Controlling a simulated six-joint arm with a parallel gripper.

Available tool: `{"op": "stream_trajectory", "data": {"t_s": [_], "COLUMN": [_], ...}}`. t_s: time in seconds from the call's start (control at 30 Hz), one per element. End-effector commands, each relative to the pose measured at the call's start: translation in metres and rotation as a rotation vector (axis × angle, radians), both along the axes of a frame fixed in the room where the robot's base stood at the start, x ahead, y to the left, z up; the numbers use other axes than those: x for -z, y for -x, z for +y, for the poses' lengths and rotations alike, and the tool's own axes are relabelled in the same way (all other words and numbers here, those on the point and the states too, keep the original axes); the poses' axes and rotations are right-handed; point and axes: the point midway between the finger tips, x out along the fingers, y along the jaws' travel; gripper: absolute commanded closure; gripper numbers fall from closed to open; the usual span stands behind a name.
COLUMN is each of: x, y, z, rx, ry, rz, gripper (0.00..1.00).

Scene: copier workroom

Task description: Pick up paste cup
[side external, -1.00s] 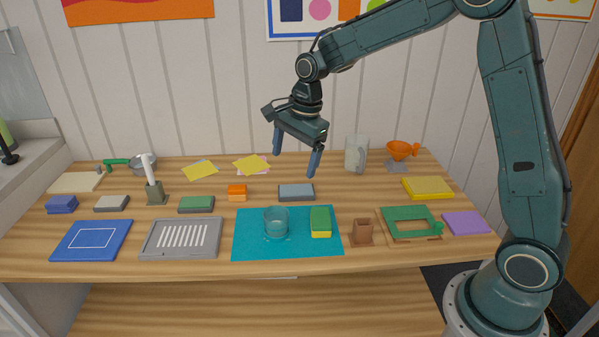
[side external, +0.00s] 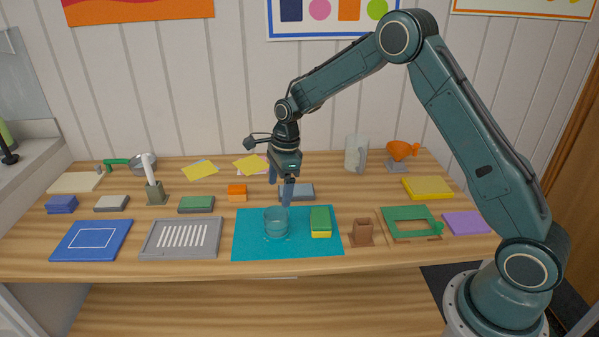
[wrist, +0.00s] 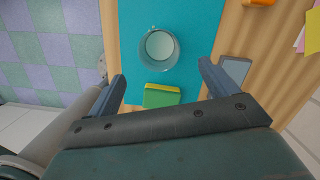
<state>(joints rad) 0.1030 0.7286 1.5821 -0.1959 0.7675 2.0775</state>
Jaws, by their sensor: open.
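The paste cup (side external: 277,223) looks like a clear, bluish glass cup standing upright on a teal mat (side external: 252,243). In the wrist view the cup (wrist: 159,46) is seen from above, with a pale round area inside, ahead of and between the fingers. My gripper (side external: 281,188) is open and empty, above and just behind the cup, with its fingers pointing down. In the wrist view my gripper (wrist: 162,85) has its fingers spread wide, apart from the cup.
A green and yellow sponge-like block (side external: 320,221) lies on the mat just right of the cup. A grey-blue block (side external: 300,192) is behind the mat. A brown holder (side external: 361,233) stands to its right, and a slotted grey tray (side external: 181,239) lies to its left.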

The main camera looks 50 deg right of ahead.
Motion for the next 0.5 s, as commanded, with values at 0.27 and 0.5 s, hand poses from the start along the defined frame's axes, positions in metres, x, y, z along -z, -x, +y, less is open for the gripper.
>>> {"op": "stream_trajectory", "data": {"t_s": [0.27, 0.5], "x": [0.039, 0.068], "y": [-0.002, -0.004], "z": [0.006, 0.009], "rx": [-0.003, -0.002], "ry": [0.000, 0.001], "rz": [0.004, 0.002], "gripper": [0.15, 0.15]}}
